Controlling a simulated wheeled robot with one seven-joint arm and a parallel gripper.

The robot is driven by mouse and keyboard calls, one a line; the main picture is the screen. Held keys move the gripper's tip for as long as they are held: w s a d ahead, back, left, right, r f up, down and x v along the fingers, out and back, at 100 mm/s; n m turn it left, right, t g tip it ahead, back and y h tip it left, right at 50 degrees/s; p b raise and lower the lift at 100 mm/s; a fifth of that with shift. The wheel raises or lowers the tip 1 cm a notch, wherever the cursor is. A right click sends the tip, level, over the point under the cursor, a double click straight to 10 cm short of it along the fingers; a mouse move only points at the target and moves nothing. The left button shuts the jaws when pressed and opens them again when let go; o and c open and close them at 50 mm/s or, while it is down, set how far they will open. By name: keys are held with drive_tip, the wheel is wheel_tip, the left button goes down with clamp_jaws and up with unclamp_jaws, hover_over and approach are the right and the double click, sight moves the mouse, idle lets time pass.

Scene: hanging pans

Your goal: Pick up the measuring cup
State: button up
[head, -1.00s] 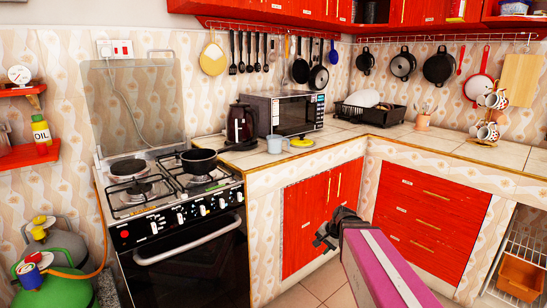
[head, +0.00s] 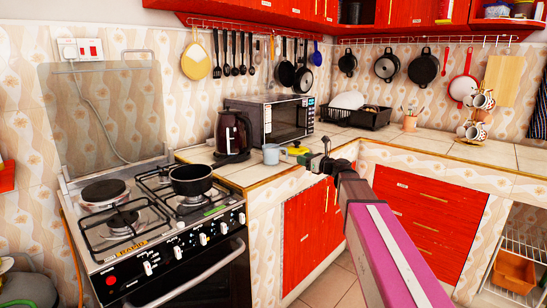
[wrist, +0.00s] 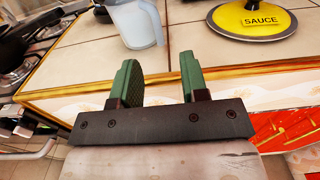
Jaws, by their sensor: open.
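The measuring cup (head: 271,154) is a pale grey-white cup on the tiled counter, near the front edge and right of the kettle. In the wrist view the cup (wrist: 138,22) stands upright at the top, beyond my fingertips and slightly left of the middle between them. My gripper (head: 318,160) is in front of the counter edge, to the right of the cup in the head view. In the wrist view my gripper (wrist: 158,70) shows two green fingers apart with nothing between them, not touching the cup. The cup's top is cut off there.
A yellow sauce item (head: 298,148) with a dark base is right of the cup. The kettle (head: 233,136) and microwave (head: 275,119) stand behind. A black pan (head: 192,179) sits on the stove (head: 150,225) at left. Counter tiles (wrist: 200,40) between cup and sauce item are clear.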

sight(275, 155)
drive_tip(key=x, duration=0.9)
drive_tip(key=shift+s+a+f, duration=0.1)
drive_tip(key=shift+f, duration=0.2)
drive_tip(key=shift+c, duration=0.3)
clamp_jaws()
